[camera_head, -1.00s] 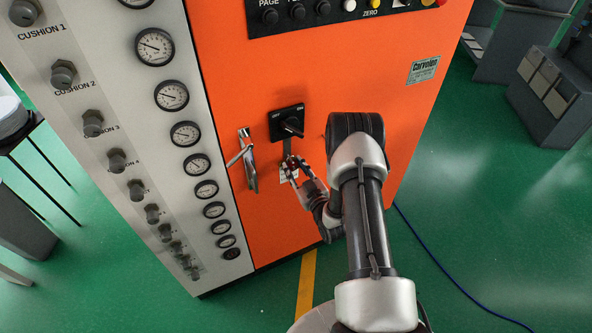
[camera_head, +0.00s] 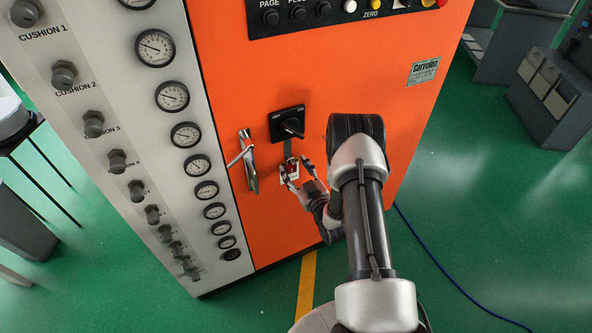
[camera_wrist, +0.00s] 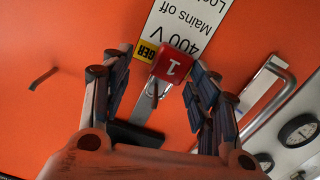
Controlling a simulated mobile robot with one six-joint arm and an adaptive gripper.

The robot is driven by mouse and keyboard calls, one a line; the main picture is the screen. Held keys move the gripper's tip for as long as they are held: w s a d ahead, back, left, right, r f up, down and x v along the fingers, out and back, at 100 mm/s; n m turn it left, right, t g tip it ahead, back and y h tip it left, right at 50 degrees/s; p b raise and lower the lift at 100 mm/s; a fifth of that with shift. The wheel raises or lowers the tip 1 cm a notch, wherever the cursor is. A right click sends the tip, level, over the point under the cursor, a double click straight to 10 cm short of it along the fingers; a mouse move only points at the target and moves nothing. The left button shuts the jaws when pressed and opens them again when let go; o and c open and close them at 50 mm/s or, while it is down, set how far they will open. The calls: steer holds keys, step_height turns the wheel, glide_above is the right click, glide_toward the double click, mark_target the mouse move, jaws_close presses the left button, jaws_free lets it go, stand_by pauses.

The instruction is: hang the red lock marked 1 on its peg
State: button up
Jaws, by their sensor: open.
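The red lock (camera_wrist: 172,66) marked 1 shows upside down in the wrist view, at the end of a grey metal strip (camera_wrist: 158,108) below the switch. A small dark piece, possibly its peg (camera_wrist: 155,95), shows on the strip beside it; I cannot tell whether the shackle is around it. My gripper (camera_wrist: 155,63) is open, with its fingers on either side of the lock and apart from it. In the head view my gripper (camera_head: 295,169) is at the orange panel, and a bit of the red lock (camera_head: 291,169) shows between the fingers.
A black rotary switch (camera_head: 288,124) is just above. A metal handle (camera_head: 248,162) stands out from the panel to the left. A thin rod (camera_wrist: 43,78) sticks out on the other side in the wrist view. A white label (camera_wrist: 190,25) lies behind the lock.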

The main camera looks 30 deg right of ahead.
steer(key=s, duration=1.2)
steer(key=shift+a+r, duration=0.2)
steer(key=shift+r, duration=0.1)
